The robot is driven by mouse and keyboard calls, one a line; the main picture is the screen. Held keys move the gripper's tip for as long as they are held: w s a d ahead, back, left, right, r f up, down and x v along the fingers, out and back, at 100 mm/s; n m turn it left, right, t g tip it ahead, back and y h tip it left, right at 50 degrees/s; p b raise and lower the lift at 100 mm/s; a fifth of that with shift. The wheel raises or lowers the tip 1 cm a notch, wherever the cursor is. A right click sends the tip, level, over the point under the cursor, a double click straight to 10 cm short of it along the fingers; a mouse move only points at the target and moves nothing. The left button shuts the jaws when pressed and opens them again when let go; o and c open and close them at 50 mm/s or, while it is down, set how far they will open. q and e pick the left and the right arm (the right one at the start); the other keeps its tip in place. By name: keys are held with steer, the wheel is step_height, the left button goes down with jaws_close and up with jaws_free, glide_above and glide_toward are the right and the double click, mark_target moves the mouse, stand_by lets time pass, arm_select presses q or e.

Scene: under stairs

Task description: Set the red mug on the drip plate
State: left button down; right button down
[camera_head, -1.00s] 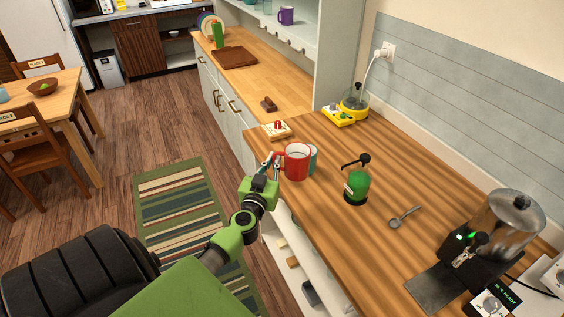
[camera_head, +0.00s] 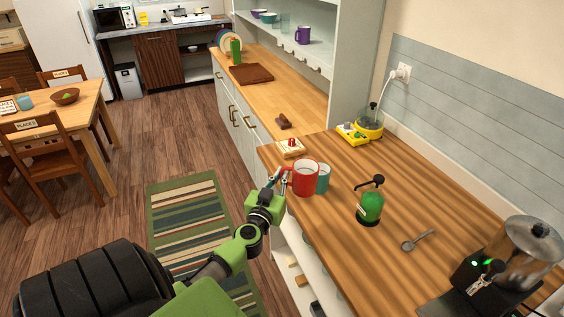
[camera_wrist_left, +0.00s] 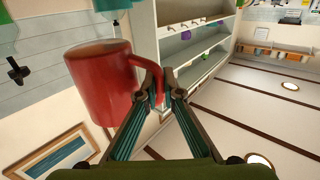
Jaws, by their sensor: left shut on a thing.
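The red mug (camera_head: 306,180) is at the left edge of the wooden counter, its handle toward my left gripper. My left gripper (camera_head: 282,181) is shut on that handle. In the left wrist view the red mug (camera_wrist_left: 98,84) shows at the left, with the handle between the left gripper's fingers (camera_wrist_left: 160,92). I cannot tell whether the mug touches the counter. The drip plate (camera_head: 447,305) is a dark flat plate at the bottom right, beside the coffee machine (camera_head: 500,270), partly cut off by the frame. My right gripper is not in view.
A teal mug (camera_head: 324,178) stands close behind the red mug. A small board with a red piece (camera_head: 291,147) and a yellow appliance (camera_head: 369,124) are farther back.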

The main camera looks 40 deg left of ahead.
mark_target(300, 195)
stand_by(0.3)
arm_select(q)
steer(key=shift+d+f, duration=0.1)
steer(key=shift+d, duration=0.1)
steer(key=s+d+f+b, duration=0.1)
steer(key=d, duration=0.1)
steer(key=d+f+m+h+b, duration=0.1)
steer(key=d, duration=0.2)
steer(key=s+d+f+h+b, duration=0.1)
steer(key=d, duration=0.1)
steer(key=shift+s+d+f+t, duration=0.3)
steer(key=shift+s+d+t, duration=0.05)
steer(key=shift+d+t, duration=0.05)
steer(key=s+d+m+h+b, duration=0.2)
steer(key=s+d+b, duration=0.3)
steer(key=s+d, duration=0.3)
steer(key=s+d+f+m+t+h+b, duration=0.1)
steer(key=s+d+b, duration=0.4)
steer(key=d, duration=1)
steer(key=s+m+h, duration=0.1)
steer(key=s+h, duration=0.1)
steer(key=shift+s+d+h, duration=0.2)
steer(key=shift+s+h, duration=0.2)
steer(key=shift+d, duration=0.15)
steer(key=shift+f, duration=0.1)
